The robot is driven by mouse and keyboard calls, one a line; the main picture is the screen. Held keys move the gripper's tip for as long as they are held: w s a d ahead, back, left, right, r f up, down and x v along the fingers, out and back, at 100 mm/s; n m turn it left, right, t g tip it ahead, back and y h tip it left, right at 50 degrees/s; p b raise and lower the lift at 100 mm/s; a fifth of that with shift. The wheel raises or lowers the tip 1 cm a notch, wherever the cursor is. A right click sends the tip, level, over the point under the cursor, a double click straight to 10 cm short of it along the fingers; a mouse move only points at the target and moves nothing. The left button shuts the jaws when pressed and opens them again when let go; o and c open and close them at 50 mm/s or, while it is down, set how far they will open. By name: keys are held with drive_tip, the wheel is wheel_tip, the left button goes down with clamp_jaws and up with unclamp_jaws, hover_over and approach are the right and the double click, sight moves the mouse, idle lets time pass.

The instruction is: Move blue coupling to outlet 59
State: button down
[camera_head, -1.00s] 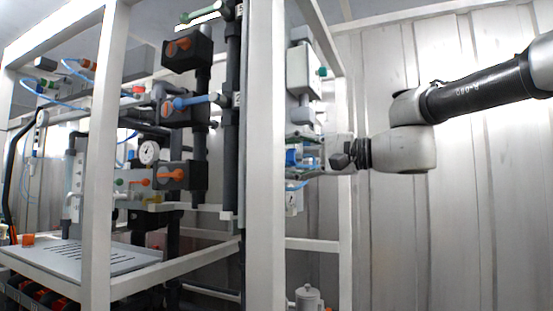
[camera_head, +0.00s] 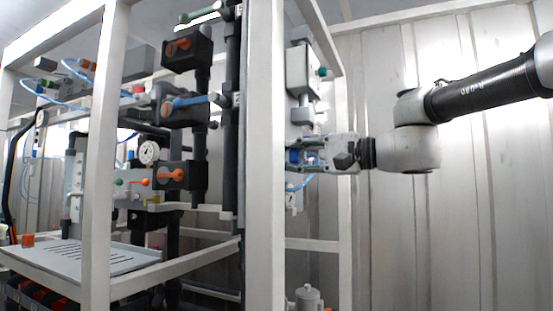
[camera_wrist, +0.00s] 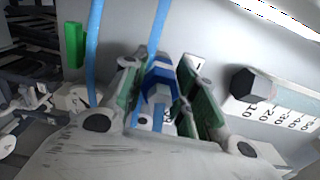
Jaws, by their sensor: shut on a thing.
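The blue coupling (camera_wrist: 158,82) sits between the fingers of my gripper (camera_wrist: 160,88) in the wrist view, with a light blue hose (camera_wrist: 158,35) running up from it. My gripper is shut on it. In the head view my gripper (camera_head: 302,156) is at the right side of the frame, just past the white post, and the blue coupling (camera_head: 292,156) shows at its fingertips. A small label is partly visible behind the fingers in the wrist view, but I cannot read outlet 59 anywhere.
A white frame post (camera_head: 265,160) stands just left of my gripper. A second blue hose (camera_wrist: 93,50) hangs at the left in the wrist view. A dark hexagonal knob (camera_wrist: 250,84) with a numbered scale (camera_wrist: 275,112) is at the right. Valves and pipes fill the rack at left.

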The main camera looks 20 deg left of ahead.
sight(306, 156)
drive_tip(key=shift+s+d, duration=0.2)
drive_tip(key=shift+d, duration=2.4)
